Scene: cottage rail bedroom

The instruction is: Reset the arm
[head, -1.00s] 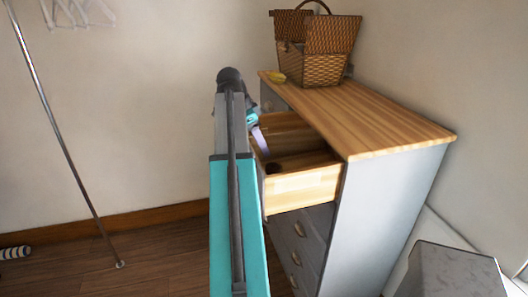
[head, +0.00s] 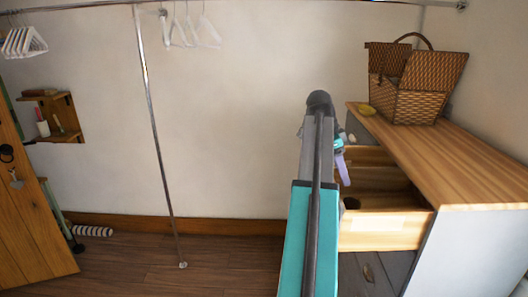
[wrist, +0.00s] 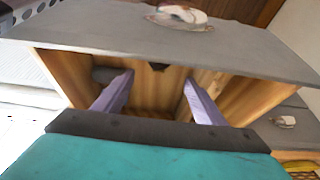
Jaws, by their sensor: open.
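My arm reaches forward to the open top drawer (head: 385,232) of a grey dresser with a wooden top. My gripper (wrist: 158,84) is open, with its two purple fingers spread and nothing between them. In the wrist view the fingers point over the drawer's wooden inside, towards its grey front panel (wrist: 215,48) with a handle (wrist: 180,16). In the head view one purple finger (head: 343,170) shows beside my arm at the drawer's left side. A dark item (head: 352,203) lies in the drawer; my arm hides part of the drawer.
A metal rail post (head: 155,130) stands left of my arm. A wooden door (head: 28,215) is at the far left. Floor between door and dresser is mostly clear.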

